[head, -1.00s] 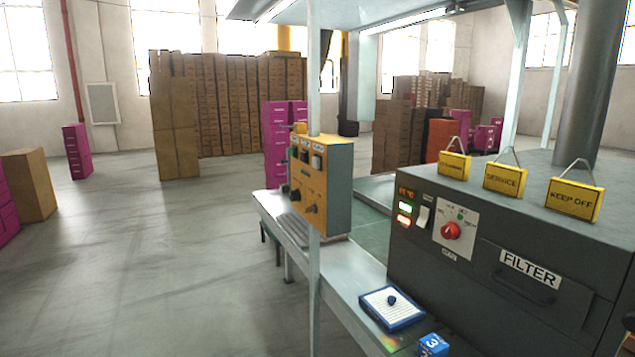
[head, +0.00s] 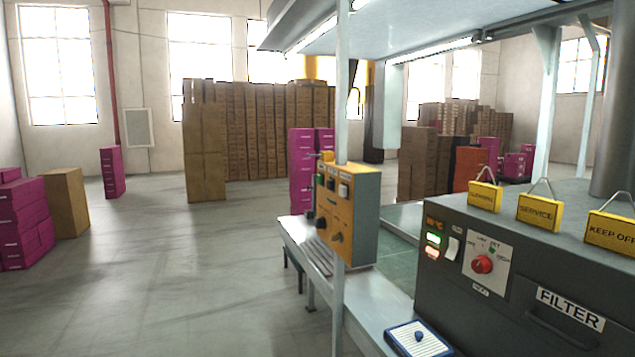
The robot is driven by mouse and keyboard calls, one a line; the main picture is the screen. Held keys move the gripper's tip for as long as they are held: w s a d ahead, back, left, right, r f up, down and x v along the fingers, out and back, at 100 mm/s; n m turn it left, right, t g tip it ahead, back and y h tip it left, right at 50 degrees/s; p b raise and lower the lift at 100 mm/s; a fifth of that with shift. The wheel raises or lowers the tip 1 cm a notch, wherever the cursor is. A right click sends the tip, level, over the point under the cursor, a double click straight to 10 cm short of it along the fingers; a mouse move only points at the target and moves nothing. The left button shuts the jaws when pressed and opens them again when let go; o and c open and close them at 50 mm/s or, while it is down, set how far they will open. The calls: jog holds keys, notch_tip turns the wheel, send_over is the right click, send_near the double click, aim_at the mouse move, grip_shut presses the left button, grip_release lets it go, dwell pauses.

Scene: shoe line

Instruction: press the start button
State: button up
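Which of these is the start button I cannot read. A dark grey machine (head: 520,275) at the right has a lit green rocker, a red lit rocker, a white switch and a red knob (head: 483,264). My gripper is not in view.
The pale post (head: 341,120) rises in front of the control box. Yellow signs stand on the machine. Magenta boxes (head: 25,225) and brown cartons (head: 260,130) stand around. The floor at left is open.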

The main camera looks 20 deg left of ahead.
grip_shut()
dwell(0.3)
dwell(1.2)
